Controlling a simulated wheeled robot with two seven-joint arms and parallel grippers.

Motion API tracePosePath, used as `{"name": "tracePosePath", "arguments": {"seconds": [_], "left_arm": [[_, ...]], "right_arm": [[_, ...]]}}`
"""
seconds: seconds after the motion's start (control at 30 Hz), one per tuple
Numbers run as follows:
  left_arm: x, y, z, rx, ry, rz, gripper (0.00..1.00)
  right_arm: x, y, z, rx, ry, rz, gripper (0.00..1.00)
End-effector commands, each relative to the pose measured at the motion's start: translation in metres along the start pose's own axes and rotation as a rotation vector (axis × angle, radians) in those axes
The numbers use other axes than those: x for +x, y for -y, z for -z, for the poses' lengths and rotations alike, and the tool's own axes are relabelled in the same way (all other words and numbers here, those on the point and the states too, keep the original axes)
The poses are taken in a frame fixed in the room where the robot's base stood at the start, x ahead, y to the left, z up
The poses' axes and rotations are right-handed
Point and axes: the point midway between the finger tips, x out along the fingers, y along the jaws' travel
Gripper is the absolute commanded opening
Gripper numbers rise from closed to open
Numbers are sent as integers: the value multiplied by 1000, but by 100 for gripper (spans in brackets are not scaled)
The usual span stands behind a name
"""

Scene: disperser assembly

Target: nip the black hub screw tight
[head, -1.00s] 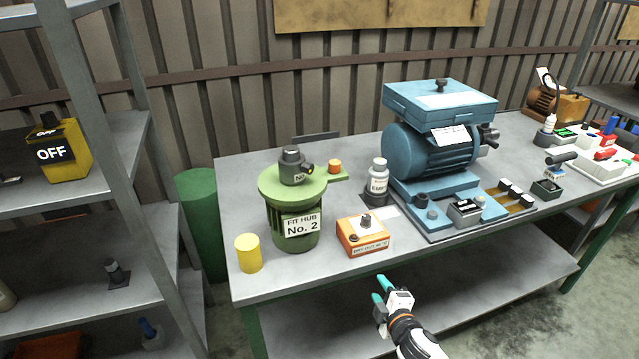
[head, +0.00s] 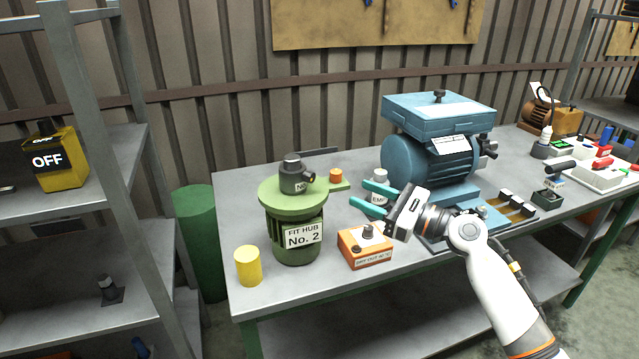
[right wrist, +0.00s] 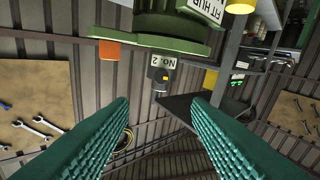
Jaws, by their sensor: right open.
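A dark grey hub (head: 293,176) stands upright on the round green stand (head: 292,240) labelled "FIT HUB No. 2". A short dark screw (head: 309,177) sticks out of the hub's right side, towards my right gripper. My right gripper (head: 368,195) is open and empty, its teal fingers pointing left at the hub with a clear gap. In the right wrist view, which is upside down, the hub (right wrist: 162,62) and its label show ahead between the two fingers (right wrist: 160,105). The screw is too small there to make out clearly. My left gripper is in neither view.
An orange box (head: 365,248) with a dark knob sits on the bench below my right gripper. A white bottle (head: 380,176) stands just behind the fingers. A yellow cylinder (head: 248,266) is at the front left. A blue motor machine (head: 430,160) fills the bench's middle.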

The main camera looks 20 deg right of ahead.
Motion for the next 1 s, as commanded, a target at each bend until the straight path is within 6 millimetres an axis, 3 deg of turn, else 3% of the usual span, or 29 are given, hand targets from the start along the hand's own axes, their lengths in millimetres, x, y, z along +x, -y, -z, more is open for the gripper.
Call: {"name": "tracePosePath", "arguments": {"seconds": [0.1,0.27,0.7,1.0], "left_arm": [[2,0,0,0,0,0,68],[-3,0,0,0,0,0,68],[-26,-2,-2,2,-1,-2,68],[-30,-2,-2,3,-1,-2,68]], "right_arm": [[-2,-4,1,-131,63,39,44],[7,-5,2,-160,80,51,44],[90,-1,-3,-153,76,50,44],[116,1,-8,-155,78,49,44]]}}
